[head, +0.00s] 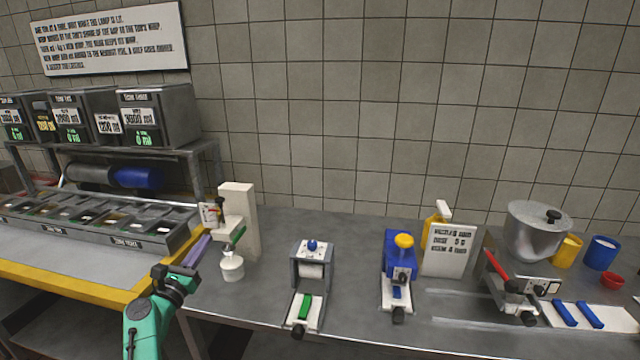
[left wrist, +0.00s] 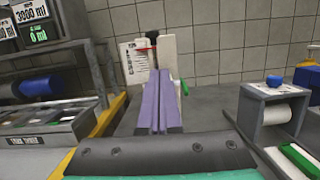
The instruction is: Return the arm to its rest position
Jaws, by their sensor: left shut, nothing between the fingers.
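My left arm comes in from the bottom left, green with a dark wrist. Its left gripper (head: 203,243) has purple fingers that lie side by side, shut and empty. In the left wrist view the shut fingers (left wrist: 160,76) point away towards a white dispenser stand (left wrist: 168,55). In the head view the gripper is in front and left of this stand (head: 240,212), near the table's left corner. I cannot tell the exact gap between them. My right gripper is not in view.
A small white cup (head: 232,268) stands by the dispenser. A grey roller device (head: 310,262), a blue press (head: 399,268) and a metal pot (head: 535,232) stand along the counter to the right. A yellow-edged bench (head: 70,283) with bins is at the left. Bare counter lies between the devices.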

